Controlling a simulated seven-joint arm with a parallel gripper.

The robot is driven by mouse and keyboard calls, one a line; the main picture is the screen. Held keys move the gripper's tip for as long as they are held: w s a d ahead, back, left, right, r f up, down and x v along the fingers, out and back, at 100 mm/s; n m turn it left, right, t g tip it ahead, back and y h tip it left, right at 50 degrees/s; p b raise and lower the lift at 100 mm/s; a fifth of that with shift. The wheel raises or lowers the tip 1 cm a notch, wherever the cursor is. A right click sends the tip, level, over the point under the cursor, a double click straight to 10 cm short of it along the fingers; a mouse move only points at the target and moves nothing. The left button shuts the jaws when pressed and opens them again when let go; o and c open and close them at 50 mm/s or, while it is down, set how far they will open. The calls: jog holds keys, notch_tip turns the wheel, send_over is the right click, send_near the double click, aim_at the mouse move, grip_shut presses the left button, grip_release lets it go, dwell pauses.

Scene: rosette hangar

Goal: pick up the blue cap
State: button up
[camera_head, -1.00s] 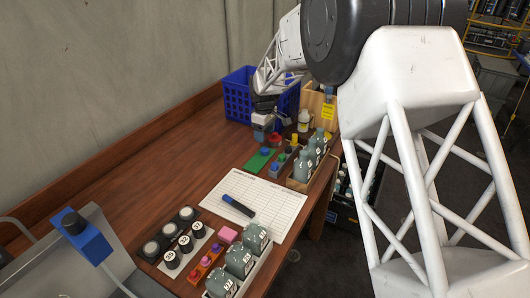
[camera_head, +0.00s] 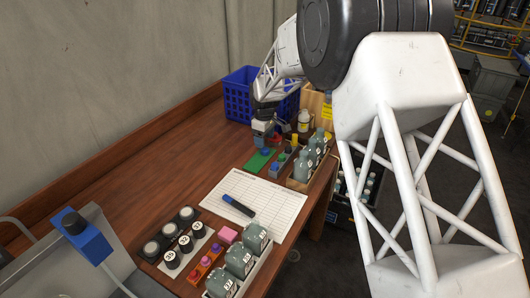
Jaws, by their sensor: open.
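A small blue cap (camera_head: 265,152) sits on a green plate (camera_head: 256,163) at the far part of the wooden table. My gripper (camera_head: 263,141) points down and is just above the blue cap. Its jaws are open. It looks small from here, and I cannot tell whether the fingertips are around the cap or still above it.
Grey bottles in a wooden tray (camera_head: 298,185) stand right of the plate, with small coloured blocks (camera_head: 278,166) between. A blue crate (camera_head: 237,102) is behind. A paper sheet (camera_head: 285,209) with a blue marker (camera_head: 238,206) lies nearer. The table's left middle is clear.

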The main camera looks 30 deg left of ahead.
aim_at(265, 149)
jog(key=shift+f, duration=0.15)
jog(key=shift+w+d+f, duration=0.1)
jog(key=shift+f, duration=2.4)
jog(key=c, duration=1.1)
jog(key=shift+c, duration=0.4)
jog(key=shift+r, duration=0.15)
jog(key=shift+r, duration=4.9)
jog(key=shift+w, duration=0.1)
